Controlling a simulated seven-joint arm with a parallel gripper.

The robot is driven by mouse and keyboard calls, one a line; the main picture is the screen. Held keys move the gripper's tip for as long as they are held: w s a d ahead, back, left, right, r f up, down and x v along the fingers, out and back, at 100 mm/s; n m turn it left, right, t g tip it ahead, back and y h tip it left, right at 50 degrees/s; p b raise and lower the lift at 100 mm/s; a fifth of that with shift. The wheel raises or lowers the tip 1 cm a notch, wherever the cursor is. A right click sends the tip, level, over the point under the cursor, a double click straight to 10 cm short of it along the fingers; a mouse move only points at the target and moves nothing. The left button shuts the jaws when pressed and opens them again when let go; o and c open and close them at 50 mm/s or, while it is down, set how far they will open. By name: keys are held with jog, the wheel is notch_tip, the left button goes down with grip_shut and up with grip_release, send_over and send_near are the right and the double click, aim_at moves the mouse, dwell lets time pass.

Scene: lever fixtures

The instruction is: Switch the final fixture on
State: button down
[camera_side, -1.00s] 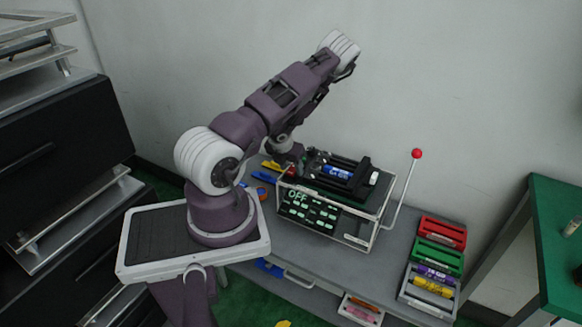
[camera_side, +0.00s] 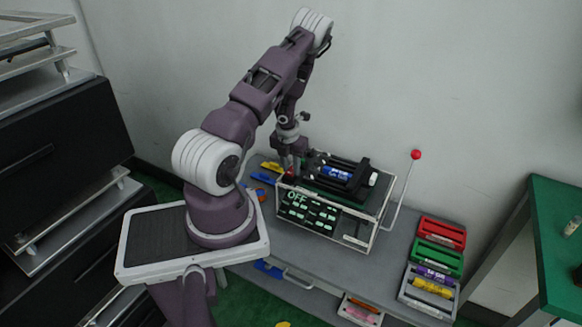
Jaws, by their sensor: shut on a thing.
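The fixture (camera_side: 345,226) is a pale-framed box on the grey table. Its dark front panel (camera_side: 310,212) reads OFF in pale letters. A blue cylinder (camera_side: 335,172) lies in the black holder on its top. A lever (camera_side: 402,196) with a red ball (camera_side: 415,155) stands upright at its right side. My gripper (camera_side: 291,170) points down at the left end of the fixture's top, well apart from the lever. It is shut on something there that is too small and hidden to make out.
Red (camera_side: 442,231), green (camera_side: 436,257) and other coloured items sit in racks at the table's right. Yellow (camera_side: 270,167) and blue (camera_side: 264,181) items lie left of the fixture. A green-topped table (camera_side: 555,230) is at far right.

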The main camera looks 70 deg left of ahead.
aim_at(290, 173)
jog(key=shift+w, duration=0.1)
jog(key=c, duration=1.1)
grip_release()
jog(key=shift+r, duration=0.15)
jog(key=r, duration=0.6)
jog(key=shift+s+d+r, duration=0.35)
jog(key=shift+s+r, duration=0.05)
